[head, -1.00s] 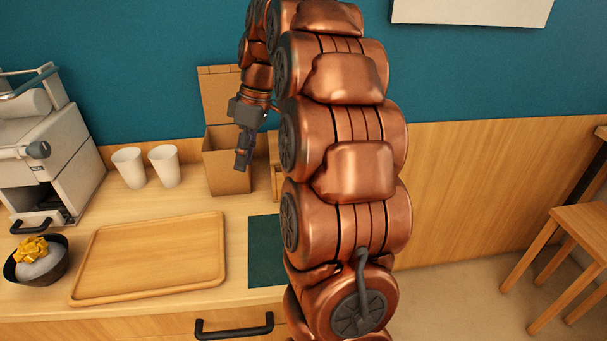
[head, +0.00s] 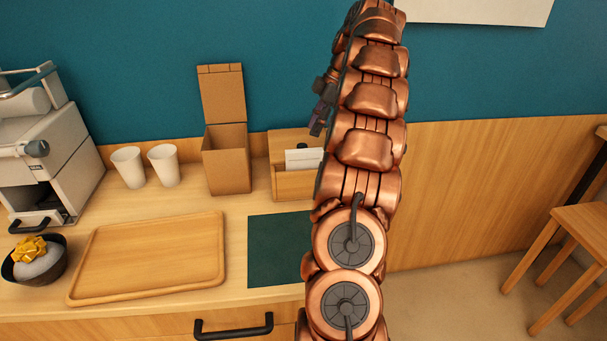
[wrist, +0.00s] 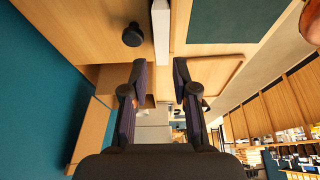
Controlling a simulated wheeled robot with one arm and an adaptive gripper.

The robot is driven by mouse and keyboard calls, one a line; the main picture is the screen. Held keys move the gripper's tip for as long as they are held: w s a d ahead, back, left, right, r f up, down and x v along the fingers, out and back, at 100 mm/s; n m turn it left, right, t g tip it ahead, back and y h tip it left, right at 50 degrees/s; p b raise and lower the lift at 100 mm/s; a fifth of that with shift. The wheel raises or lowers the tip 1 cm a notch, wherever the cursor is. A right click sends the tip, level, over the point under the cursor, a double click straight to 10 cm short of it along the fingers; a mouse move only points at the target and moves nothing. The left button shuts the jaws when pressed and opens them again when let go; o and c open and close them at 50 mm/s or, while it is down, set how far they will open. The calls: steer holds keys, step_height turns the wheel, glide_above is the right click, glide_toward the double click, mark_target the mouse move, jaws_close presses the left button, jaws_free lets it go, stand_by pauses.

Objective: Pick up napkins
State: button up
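The white napkins (head: 303,159) stand upright in a wooden holder (head: 293,184) by the back wall, right of the cardboard box. My arm hides the holder's right end. In the wrist view, a white strip (wrist: 161,35), which looks like the napkins' edge, lies just beyond the fingertips, roughly in line with the gap between them. My gripper (head: 317,128) is above and slightly right of the napkins in the head view. In the wrist view my gripper (wrist: 160,76) is open, with nothing between its fingers.
An open cardboard box (head: 228,176) stands left of the holder. Two white cups (head: 164,165) stand farther left, near a coffee machine (head: 38,150). A wooden tray (head: 150,258), a dark green mat (head: 275,250) and a dark bowl (head: 55,270) lie in front.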

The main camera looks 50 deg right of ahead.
mark_target(305, 150)
steer(key=shift+x, duration=0.85)
steer(key=shift+p+x, duration=0.45)
steer(key=shift+x, duration=0.75)
steer(key=shift+p+x, duration=0.35)
steer(key=shift+x, duration=1)
steer(key=shift+s, duration=0.1)
steer(key=shift+f+b, duration=0.3)
steer(key=shift+b, duration=0.45)
steer(key=c, duration=0.4)
